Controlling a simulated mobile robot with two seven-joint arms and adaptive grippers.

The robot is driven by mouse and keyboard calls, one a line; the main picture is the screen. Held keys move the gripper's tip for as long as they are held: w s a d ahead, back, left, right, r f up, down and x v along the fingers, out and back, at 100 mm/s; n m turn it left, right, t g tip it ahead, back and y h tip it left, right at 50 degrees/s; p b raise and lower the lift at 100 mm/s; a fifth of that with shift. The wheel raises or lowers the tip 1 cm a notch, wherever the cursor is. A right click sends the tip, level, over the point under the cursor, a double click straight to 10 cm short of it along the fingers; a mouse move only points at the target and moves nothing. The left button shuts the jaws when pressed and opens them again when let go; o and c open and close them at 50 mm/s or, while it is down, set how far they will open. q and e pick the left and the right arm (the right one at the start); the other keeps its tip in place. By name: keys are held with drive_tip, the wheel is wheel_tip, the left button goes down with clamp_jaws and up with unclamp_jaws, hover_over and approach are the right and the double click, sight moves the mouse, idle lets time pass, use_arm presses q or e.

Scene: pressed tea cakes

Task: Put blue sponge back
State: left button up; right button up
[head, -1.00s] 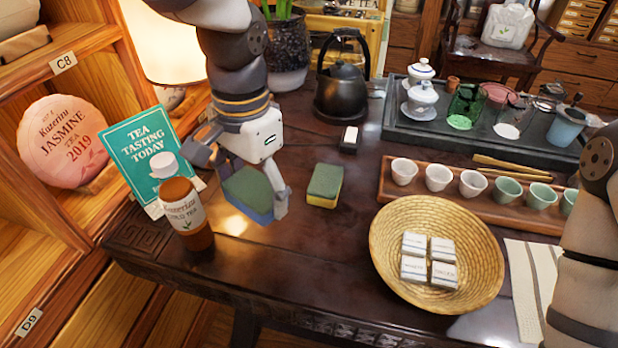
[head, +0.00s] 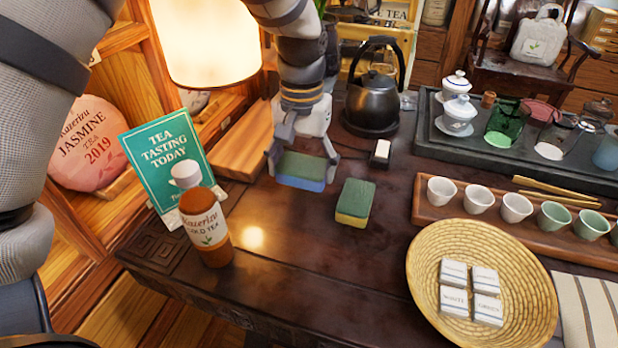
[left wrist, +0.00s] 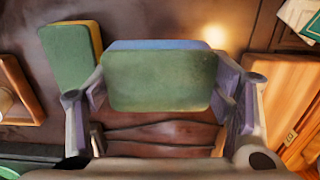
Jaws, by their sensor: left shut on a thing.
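My left gripper (head: 302,176) is shut on the blue sponge (head: 301,184), which has a green top layer and a blue lower layer. The left wrist view also shows the sponge (left wrist: 158,82) between the two fingers, green face toward the camera. In the head view it is over the table, behind and left of a yellow sponge (head: 355,203) with a green top. The two sponges are apart. I cannot tell whether the held sponge touches the table. My right gripper is not in view.
A brown bottle (head: 207,232) and a green sign (head: 165,160) stand left of the held sponge. A black kettle (head: 372,100) is behind, right. A woven basket (head: 425,245) and a cup tray (head: 425,212) lie to the right. The front middle table (head: 320,245) is clear.

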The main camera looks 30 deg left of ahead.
sight(302, 158)
use_arm(q)
drive_tip(key=shift+w+a+f, duration=0.45)
drive_tip(key=shift+w+f, duration=0.05)
drive_tip(key=shift+f, duration=0.3)
drive_tip(key=f, duration=0.3)
drive_tip(key=shift+w+a+f+b, duration=0.15)
drive_tip(key=shift+w+f+b, duration=0.05)
drive_tip(key=shift+f+b, duration=0.1)
drive_tip(key=shift+r, duration=0.2)
drive_tip(key=shift+f, duration=0.1)
drive_tip(key=o, duration=1.1)
drive_tip(key=shift+f, duration=0.1)
wheel_tip(302, 158, up, 12)
drive_tip(key=shift+r+p, duration=0.2)
drive_tip(key=shift+p, duration=0.35)
